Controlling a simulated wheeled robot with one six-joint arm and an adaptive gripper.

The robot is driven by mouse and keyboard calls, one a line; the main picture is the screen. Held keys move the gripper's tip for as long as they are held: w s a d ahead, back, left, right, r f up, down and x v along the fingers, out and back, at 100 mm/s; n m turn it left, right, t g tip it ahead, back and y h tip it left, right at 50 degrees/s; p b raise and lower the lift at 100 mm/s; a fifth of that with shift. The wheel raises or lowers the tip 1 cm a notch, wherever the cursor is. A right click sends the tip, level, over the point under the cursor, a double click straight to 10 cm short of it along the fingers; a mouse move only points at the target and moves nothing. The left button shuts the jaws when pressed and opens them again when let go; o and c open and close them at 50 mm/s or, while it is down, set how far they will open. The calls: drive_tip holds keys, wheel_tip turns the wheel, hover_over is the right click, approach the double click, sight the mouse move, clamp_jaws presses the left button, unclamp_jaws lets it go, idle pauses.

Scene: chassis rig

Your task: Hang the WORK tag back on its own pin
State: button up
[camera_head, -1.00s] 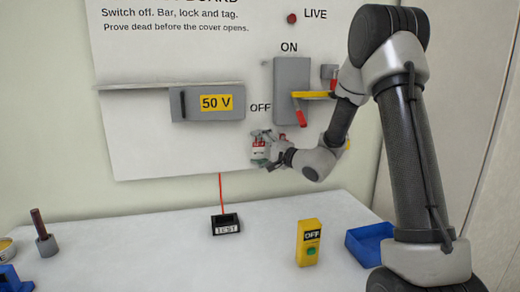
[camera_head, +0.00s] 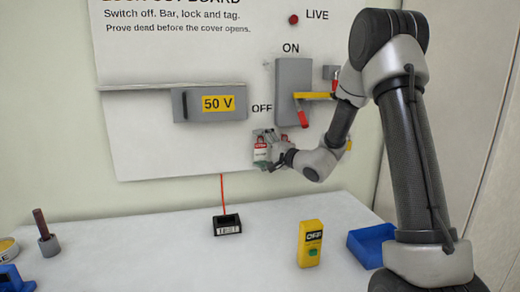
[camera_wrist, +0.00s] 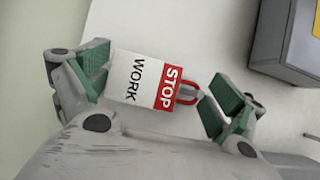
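The WORK tag (camera_wrist: 134,80) is white with a red STOP band and a red loop at its top end. In the head view the tag (camera_head: 261,154) looks upright in front of the board's lower right part, below OFF. My gripper (camera_wrist: 160,86) has its green-padded fingers spread wide, one beyond each end of the tag. In the head view my gripper (camera_head: 263,149) is close to the board. I cannot tell whether a pad touches the tag. The tag's pin is not clearly visible.
The grey switch box (camera_head: 292,90) with its yellow and red handle is above my gripper, and the 50 V box (camera_head: 210,103) is up and left. Below on the table are the TEST block (camera_head: 227,225), a yellow OFF tester (camera_head: 310,244) and a blue tray (camera_head: 368,247).

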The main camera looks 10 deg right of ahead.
idle(0.3)
drive_tip(key=v, duration=1.2)
drive_tip(key=s+a+n+g+y, duration=0.1)
drive_tip(key=s+a+n+g, duration=0.4)
drive_tip(key=s, duration=0.6)
drive_tip(key=s+a+n+g+y, duration=0.1)
drive_tip(key=s+a+n+g, duration=0.4)
drive_tip(key=s, duration=0.6)
drive_tip(key=s+d+f+n+g+h, duration=0.1)
drive_tip(key=s+d+g+h, duration=0.4)
drive_tip(key=s+d, duration=0.4)
drive_tip(key=s+d+r+t+h, duration=0.1)
drive_tip(key=d+r+t+h, duration=0.1)
drive_tip(key=d, duration=0.3)
drive_tip(key=d+r+t+h, duration=0.1)
drive_tip(key=d+h, duration=0.3)
drive_tip(key=shift+s+d+r+n+t, duration=0.35)
drive_tip(key=shift+n+t, duration=0.05)
